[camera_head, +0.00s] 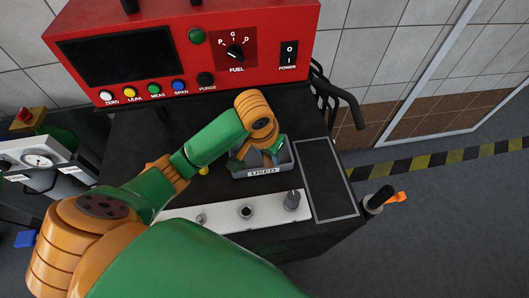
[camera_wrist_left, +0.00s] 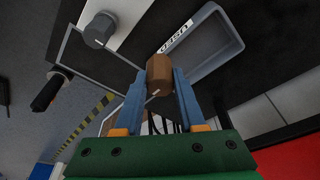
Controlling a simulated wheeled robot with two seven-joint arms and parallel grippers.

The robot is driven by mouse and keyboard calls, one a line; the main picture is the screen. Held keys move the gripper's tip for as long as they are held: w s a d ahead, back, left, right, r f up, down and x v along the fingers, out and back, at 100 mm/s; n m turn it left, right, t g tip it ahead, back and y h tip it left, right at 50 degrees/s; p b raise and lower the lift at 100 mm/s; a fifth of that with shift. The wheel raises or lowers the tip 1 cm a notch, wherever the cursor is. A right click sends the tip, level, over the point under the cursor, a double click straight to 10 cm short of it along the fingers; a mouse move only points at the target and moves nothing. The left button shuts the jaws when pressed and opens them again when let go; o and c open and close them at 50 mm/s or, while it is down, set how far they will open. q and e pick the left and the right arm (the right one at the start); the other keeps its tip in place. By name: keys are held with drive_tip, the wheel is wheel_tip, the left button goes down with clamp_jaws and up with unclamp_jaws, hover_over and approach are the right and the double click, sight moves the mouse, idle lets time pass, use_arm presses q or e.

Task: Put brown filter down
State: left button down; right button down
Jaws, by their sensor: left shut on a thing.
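The brown filter (camera_wrist_left: 160,72) is held between the blue fingers of my left gripper in the left wrist view. The gripper (camera_head: 270,152) is shut on it at the grey tray marked USED (camera_head: 263,172) in the head view. In the left wrist view the tray (camera_wrist_left: 206,68) looks empty where visible, and the filter appears just beside its labelled wall. How high the filter is above the tray cannot be told. In the head view I cannot make out the filter, and my arm covers part of the tray. My right gripper is not in view.
A red panel (camera_head: 200,20) with knobs and buttons stands behind. A white strip (camera_head: 222,211) with metal fittings (camera_head: 292,200) lies in front of the tray. A framed dark plate (camera_head: 325,180) is to its right. A black handle (camera_head: 378,200) stands at the right edge.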

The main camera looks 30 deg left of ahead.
use_arm(q)
drive_tip(key=w+a+f, duration=0.6)
drive_tip(key=f, duration=0.1)
drive_tip(key=shift+w+f, duration=0.1)
drive_tip(key=shift+w, duration=0.15)
drive_tip(key=x, duration=0.1)
drive_tip(key=b+x, duration=0.1)
drive_tip(key=x, duration=0.1)
drive_tip(key=shift+s+a+f, duration=0.15)
drive_tip(key=shift+a+f, duration=0.05)
drive_tip(key=shift+f, duration=0.2)
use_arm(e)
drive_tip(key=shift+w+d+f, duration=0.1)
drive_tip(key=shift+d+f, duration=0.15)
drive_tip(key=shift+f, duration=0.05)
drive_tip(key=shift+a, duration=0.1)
use_arm(q)
drive_tip(key=shift+a+f, duration=0.1)
drive_tip(key=shift+f, duration=0.1)
drive_tip(key=c, duration=0.5)
unclamp_jaws()
drive_tip(key=shift+r, duration=0.1)
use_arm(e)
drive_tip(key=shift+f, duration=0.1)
